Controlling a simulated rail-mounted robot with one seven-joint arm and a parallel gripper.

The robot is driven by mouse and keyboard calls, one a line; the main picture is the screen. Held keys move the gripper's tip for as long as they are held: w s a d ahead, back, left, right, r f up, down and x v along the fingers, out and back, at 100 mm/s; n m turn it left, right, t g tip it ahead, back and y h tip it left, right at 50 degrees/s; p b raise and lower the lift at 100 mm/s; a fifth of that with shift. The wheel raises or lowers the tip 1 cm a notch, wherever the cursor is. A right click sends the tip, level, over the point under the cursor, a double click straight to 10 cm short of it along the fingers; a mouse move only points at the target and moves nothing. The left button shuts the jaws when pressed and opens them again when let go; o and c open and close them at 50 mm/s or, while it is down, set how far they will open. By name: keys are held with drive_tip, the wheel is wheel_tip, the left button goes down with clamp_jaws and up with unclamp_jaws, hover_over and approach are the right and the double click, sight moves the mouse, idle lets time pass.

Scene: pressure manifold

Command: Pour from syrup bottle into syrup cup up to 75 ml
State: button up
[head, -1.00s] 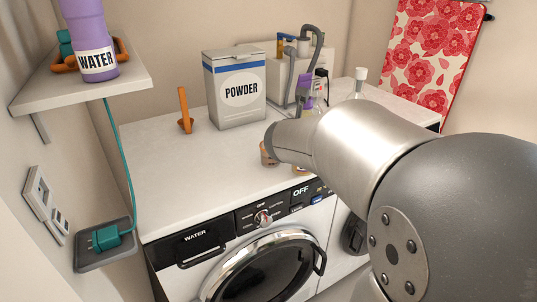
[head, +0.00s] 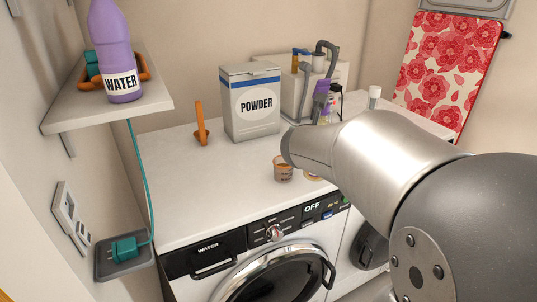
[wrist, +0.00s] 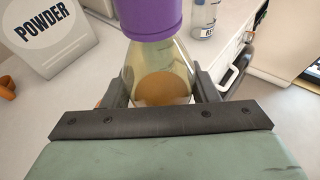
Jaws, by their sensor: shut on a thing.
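A clear bottle (wrist: 152,62) with a purple cap (wrist: 153,18) stands between the fingers of my gripper (wrist: 160,86) in the wrist view. The gripper is shut on it. A rounded amber patch, apparently syrup, shows through its lower part. In the head view my arm hides the gripper; a purple piece (head: 321,97) behind the arm looks like the cap.
A POWDER box (head: 250,104) and an orange scoop-like thing (head: 201,125) stand at the back left. A grey-piped machine (head: 300,80) and a white-capped bottle (head: 374,97) stand farther right. A WATER bottle (head: 117,55) sits on a wall shelf.

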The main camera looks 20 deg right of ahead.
wheel_tip(320, 180, down, 4)
drive_tip(key=shift+b, duration=0.65)
drive_tip(key=shift+r+p, duration=0.25)
drive_tip(key=shift+p, duration=0.25)
drive_tip(key=shift+r+p, duration=0.1)
drive_tip(key=shift+p, duration=0.35)
drive_tip(key=n+g+p, duration=0.1)
drive_tip(key=p, duration=0.2)
drive_tip(key=shift+w+r, duration=0.1)
drive_tip(key=shift+r, duration=0.1)
drive_tip(key=p, duration=0.2)
drive_tip(key=n+g+h+p, duration=0.1)
drive_tip(key=p, duration=0.2)
drive_tip(key=shift+w+a+f+n, duration=0.1)
drive_tip(key=shift+w+a+n, duration=0.1)
drive_tip(key=shift+n, duration=0.1)
drive_tip(key=n+g+p, duration=0.1)
drive_tip(key=p, duration=0.2)
drive_tip(key=f+n+p, duration=0.1)
drive_tip(key=p, duration=0.2)
drive_tip(key=shift+w+a+f+g+h, duration=0.1)
drive_tip(key=shift+w+a+g+h, duration=0.1)
drive_tip(key=shift+w+g+h, duration=0.2)
drive_tip(key=shift+s+d+f+n+g+h+p, duration=0.1)
drive_tip(key=shift+s+f+n+g+h+p, duration=0.15)
drive_tip(key=shift+f+n+p, duration=0.25)
drive_tip(key=shift+s+d+f+n+g+h+p, duration=0.1)
drive_tip(key=shift+f+n+g+h+p, duration=0.05)
drive_tip(key=shift+f+n+g+p, duration=0.35)
